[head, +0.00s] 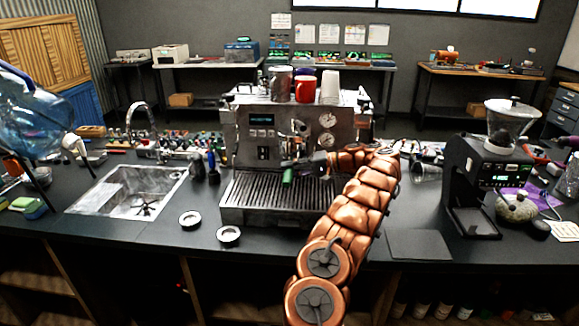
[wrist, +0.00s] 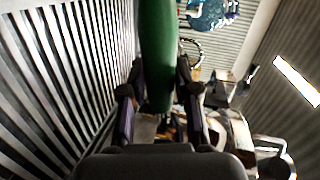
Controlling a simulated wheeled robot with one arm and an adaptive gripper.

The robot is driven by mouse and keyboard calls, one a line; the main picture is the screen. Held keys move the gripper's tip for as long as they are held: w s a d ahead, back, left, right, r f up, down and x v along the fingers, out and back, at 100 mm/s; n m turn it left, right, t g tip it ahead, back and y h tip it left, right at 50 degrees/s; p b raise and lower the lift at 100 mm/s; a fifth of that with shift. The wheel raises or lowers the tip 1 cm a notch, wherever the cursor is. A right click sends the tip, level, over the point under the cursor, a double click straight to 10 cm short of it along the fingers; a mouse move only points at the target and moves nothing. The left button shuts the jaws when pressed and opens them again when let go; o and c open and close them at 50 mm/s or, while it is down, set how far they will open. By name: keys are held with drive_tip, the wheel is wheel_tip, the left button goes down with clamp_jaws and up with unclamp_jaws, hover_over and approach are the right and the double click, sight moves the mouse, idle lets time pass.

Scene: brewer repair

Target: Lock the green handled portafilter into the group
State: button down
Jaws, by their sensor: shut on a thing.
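The espresso machine (head: 255,140) stands in the middle of the counter. The green handle (head: 287,176) of the portafilter shows as a small piece in front of the machine, above its slotted drip tray (head: 265,192). My gripper (wrist: 158,95) is shut on the green handle (wrist: 157,50), which runs between the two fingers in the wrist view. My copper arm reaches up from the front and bends left to the machine front, covering its right part. The portafilter's metal head and the group are not clear, so I cannot tell whether they touch.
A red cup (head: 305,90) and other cups stand on the machine. A grinder (head: 485,165) stands at right, a sink (head: 130,193) at left. Two small round dishes (head: 190,219) (head: 228,234) lie front left of the drip tray. A flat dark mat (head: 419,244) lies front right.

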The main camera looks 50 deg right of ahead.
drive_tip(key=shift+s+d+r+n+p, duration=0.2)
drive_tip(key=shift+d+r+n+p, duration=0.1)
drive_tip(key=shift+p, duration=0.6)
drive_tip(key=shift+s+a+f+g+y+p, duration=0.1)
drive_tip(key=shift+s+f+g+y+p, duration=0.15)
drive_tip(key=shift+p, duration=0.4)
drive_tip(key=shift+w, duration=0.15)
drive_tip(key=c, duration=0.8)
unclamp_jaws()
drive_tip(key=shift+a, duration=0.1)
